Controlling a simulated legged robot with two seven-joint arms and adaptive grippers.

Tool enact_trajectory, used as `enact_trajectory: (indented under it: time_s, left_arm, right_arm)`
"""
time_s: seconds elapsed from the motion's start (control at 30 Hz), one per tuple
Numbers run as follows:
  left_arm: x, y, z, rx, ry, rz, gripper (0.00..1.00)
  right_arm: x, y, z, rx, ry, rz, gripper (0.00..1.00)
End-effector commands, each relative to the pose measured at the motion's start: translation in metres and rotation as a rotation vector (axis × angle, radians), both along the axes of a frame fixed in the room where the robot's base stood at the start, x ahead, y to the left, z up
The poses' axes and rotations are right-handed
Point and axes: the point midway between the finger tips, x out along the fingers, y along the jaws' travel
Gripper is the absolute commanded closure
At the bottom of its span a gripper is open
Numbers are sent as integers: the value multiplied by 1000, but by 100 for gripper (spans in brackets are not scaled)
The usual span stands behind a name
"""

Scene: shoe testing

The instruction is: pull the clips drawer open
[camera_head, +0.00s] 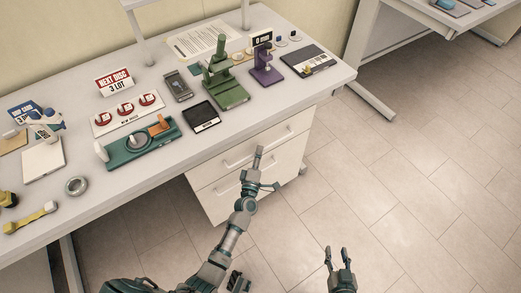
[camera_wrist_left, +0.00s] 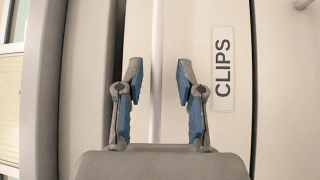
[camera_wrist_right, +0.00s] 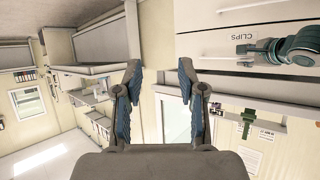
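The clips drawer (camera_wrist_left: 205,125) is a pale front with a CLIPS label (camera_wrist_left: 223,68) and a thin bar handle (camera_wrist_left: 157,45). In the head view it is the upper drawer (camera_head: 218,172) under the table. My left gripper (camera_head: 267,168) is in front of it. In the left wrist view my left gripper (camera_wrist_left: 160,72) is open, with the handle lined up between its fingers; I cannot tell whether the fingertips reach around the bar. The drawer looks shut. My right gripper (camera_head: 337,251) is open and empty over the floor.
A lower drawer (camera_head: 222,205) with its own handle is below. The tabletop (camera_head: 75,215) above holds a green press (camera_head: 226,88), a purple stand (camera_head: 264,68) and a teal fixture (camera_head: 130,153). The floor (camera_head: 420,190) to the right is clear.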

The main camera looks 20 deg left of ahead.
Motion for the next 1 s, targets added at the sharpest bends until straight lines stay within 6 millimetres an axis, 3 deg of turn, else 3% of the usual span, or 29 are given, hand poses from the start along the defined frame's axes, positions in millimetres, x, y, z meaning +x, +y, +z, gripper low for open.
enact_trajectory:
  time_s: [0.2,0.47,0.63,1.0]
  left_arm:
    - [18,0,3,1,0,0,63]
    - [19,1,3,1,0,0,63]
    - [19,2,3,0,0,0,100]
    - [18,3,2,2,2,5,100]
  right_arm:
    - [5,1,6,17,-55,2,60]
    - [7,1,7,17,-61,2,60]
    - [7,1,7,17,-60,1,60]
    - [7,2,7,18,-58,0,60]
